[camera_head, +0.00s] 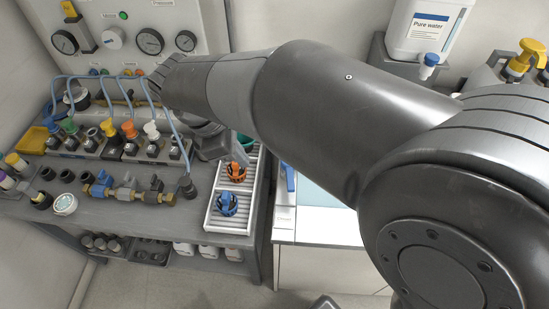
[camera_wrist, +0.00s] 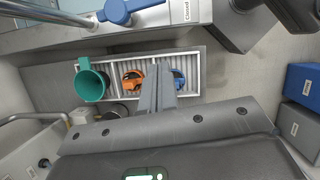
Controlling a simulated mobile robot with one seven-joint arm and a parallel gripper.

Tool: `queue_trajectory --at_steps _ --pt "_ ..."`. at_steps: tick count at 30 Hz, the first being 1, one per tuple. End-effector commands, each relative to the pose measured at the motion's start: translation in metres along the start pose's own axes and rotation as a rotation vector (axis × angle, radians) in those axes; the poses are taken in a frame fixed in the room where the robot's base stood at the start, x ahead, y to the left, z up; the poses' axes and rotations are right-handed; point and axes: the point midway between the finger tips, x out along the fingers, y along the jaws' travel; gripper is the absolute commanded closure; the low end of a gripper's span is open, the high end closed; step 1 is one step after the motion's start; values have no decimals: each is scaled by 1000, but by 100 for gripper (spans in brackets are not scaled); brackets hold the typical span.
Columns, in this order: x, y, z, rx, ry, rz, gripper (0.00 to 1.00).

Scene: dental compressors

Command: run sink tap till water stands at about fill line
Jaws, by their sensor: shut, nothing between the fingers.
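A blue lever (camera_wrist: 115,11) on a light mount, with a chrome pipe (camera_wrist: 45,12) beside it, is at the top of the wrist view; it looks like the sink tap. A blue lever also shows upright on the white counter (camera_head: 289,178) in the head view. A pale blue surface (camera_head: 325,200) lies to its right, mostly behind my arm. I cannot tell whether it is water, and no fill line is visible. My gripper (camera_wrist: 157,85) is shut and empty, in front of the slatted rack in the wrist view, apart from the lever. My arm hides much of the sink area.
The white slatted rack (camera_head: 232,220) holds an orange part (camera_head: 236,172) and a blue part (camera_head: 227,204). A teal cup (camera_wrist: 91,83) is at its left end in the wrist view. Valves and hoses crowd the left bench. A pure water jug (camera_head: 428,30) stands at the back.

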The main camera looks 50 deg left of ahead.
Motion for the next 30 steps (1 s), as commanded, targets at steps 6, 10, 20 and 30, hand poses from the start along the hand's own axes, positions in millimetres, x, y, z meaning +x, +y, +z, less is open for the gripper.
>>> queue_trajectory --at_steps 6,10,20,30 --pt "35 -1 1 1 -3 -4 100" --pt "63 -1 1 2 -3 -5 100" --pt "106 0 25 7 0 -1 100" --pt "111 0 39 5 1 -1 100"
